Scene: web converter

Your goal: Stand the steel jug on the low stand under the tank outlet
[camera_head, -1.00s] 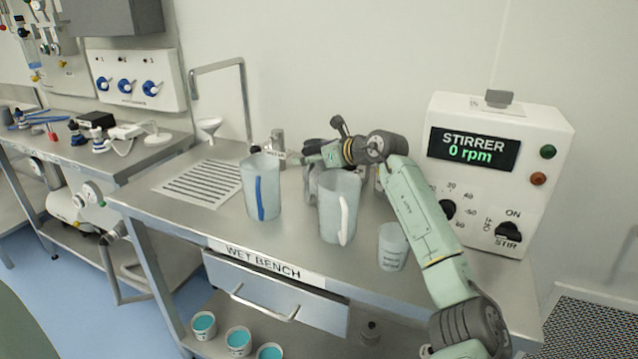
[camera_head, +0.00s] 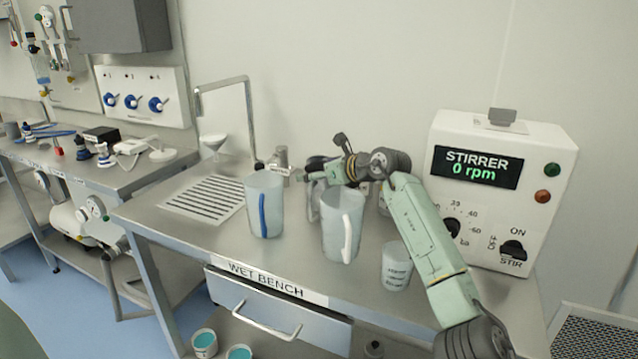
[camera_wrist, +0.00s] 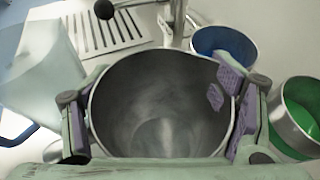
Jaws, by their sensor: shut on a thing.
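The steel jug (camera_wrist: 155,110) is a wide, grey metal vessel with its open mouth facing the wrist camera. It looks empty. My gripper (camera_wrist: 160,105) is shut on it, with a purple-padded finger on each side of its wall. In the head view my gripper (camera_head: 316,175) is over the wet bench, behind two frosted jugs, and only a grey part of the steel jug (camera_head: 313,203) shows between them. I cannot tell whether its base touches the bench. I cannot make out the low stand or tank outlet.
A frosted jug with a blue handle (camera_head: 264,205) and one with a white handle (camera_head: 342,225) stand in front. A frosted beaker (camera_head: 396,266) is right. Blue (camera_wrist: 224,42) and green (camera_wrist: 297,115) lined vessels stand close by. The stirrer box (camera_head: 505,190) is at the right.

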